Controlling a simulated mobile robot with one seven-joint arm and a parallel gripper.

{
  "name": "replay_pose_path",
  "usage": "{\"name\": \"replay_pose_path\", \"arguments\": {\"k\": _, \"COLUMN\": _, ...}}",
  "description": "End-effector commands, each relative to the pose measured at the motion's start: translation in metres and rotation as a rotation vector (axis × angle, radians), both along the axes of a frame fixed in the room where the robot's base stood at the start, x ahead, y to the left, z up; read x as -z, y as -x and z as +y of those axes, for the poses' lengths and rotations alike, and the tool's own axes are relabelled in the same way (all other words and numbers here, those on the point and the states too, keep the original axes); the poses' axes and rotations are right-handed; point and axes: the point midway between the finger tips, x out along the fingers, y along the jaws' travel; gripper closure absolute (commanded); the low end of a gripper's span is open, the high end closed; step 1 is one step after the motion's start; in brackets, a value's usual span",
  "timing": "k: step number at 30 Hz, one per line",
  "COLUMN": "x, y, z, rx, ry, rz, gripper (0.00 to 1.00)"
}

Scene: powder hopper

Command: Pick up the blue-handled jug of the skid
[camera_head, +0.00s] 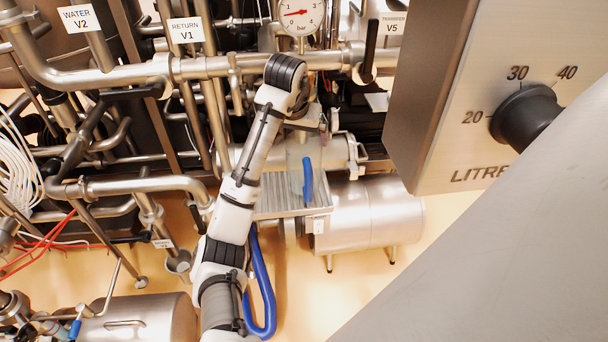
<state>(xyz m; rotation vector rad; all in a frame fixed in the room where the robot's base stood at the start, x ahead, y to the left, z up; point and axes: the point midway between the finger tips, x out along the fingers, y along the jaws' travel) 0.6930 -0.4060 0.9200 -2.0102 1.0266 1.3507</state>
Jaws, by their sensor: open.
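The jug (295,161) is pale and see-through with a blue handle (308,181) on its right side. It appears upright on the ribbed metal shelf (280,207) of the skid, in the middle of the view. My arm rises from the bottom and bends over at the top, so my gripper (304,124) hangs at the jug's upper end. The gripper is small and partly hidden by my wrist. I see nothing held in it. I cannot tell whether its fingers touch the jug. My forearm passes just left of the jug.
Steel pipes (120,187) and valves crowd the left and back, with a pressure gauge (300,13) above. A steel cylinder (365,215) lies right of the shelf. A blue hose (264,285) loops below. A large litre-dial box (480,90) fills the upper right. The floor (350,290) is clear lower centre.

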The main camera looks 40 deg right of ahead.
Motion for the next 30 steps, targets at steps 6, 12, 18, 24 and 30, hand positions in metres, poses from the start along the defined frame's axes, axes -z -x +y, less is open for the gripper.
{"name": "replay_pose_path", "arguments": {"k": 6, "x": 0.025, "y": -0.006, "z": -0.009, "rx": 0.0, "ry": 0.001, "rz": 0.0, "gripper": 0.0}}
{"name": "replay_pose_path", "arguments": {"k": 12, "x": 0.038, "y": -0.011, "z": -0.014, "rx": -0.001, "ry": -0.001, "rz": 0.001, "gripper": 0.0}}
{"name": "replay_pose_path", "arguments": {"k": 18, "x": 0.065, "y": -0.019, "z": -0.024, "rx": -0.002, "ry": 0.001, "rz": 0.0, "gripper": 0.0}}
{"name": "replay_pose_path", "arguments": {"k": 24, "x": 0.074, "y": -0.021, "z": -0.027, "rx": -0.001, "ry": 0.002, "rz": -0.002, "gripper": 0.0}}
{"name": "replay_pose_path", "arguments": {"k": 30, "x": 0.074, "y": -0.021, "z": -0.027, "rx": -0.001, "ry": 0.002, "rz": -0.002, "gripper": 0.09}}
